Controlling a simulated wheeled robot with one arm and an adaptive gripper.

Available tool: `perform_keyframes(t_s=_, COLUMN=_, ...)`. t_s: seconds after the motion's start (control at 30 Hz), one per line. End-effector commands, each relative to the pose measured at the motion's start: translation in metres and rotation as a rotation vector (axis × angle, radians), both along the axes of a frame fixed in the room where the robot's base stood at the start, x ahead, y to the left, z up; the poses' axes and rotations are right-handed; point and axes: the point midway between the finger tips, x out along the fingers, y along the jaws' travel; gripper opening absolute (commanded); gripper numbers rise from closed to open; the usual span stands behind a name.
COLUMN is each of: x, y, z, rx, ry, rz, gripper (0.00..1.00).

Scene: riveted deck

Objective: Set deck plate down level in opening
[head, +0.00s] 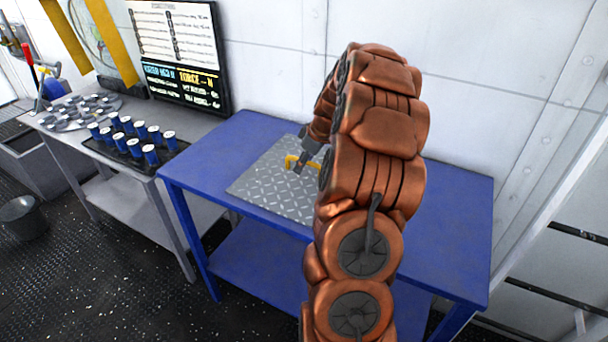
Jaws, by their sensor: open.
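The deck plate (268,190) is a grey metal sheet with a raised tread pattern. It lies flat on the blue table (222,148), left of my arm. A yellow handle (291,160) stands up from the plate. My gripper (299,169) is open at the handle, over the plate. I cannot tell whether its fingers touch the handle. My copper-coloured arm hides the plate's right part and the middle of the table. No opening for the plate shows in this view.
A grey bench (62,133) at the left holds several blue cups on a dark tray and grey round parts. A black screen (178,52) stands behind it. A bucket (20,214) sits on the dark floor. A white wall backs the table. The table's right end is clear.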

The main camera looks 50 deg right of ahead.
Motion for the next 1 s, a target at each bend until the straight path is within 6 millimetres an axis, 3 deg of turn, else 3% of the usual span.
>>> perform_keyframes(t_s=0.9, x=0.0, y=0.0, z=-0.0034, rx=0.0, ry=0.0, rz=0.0, gripper=0.44)
perform_keyframes(t_s=1.0, x=0.0, y=0.0, z=-0.0034, rx=0.0, ry=0.0, rz=0.0, gripper=0.36)
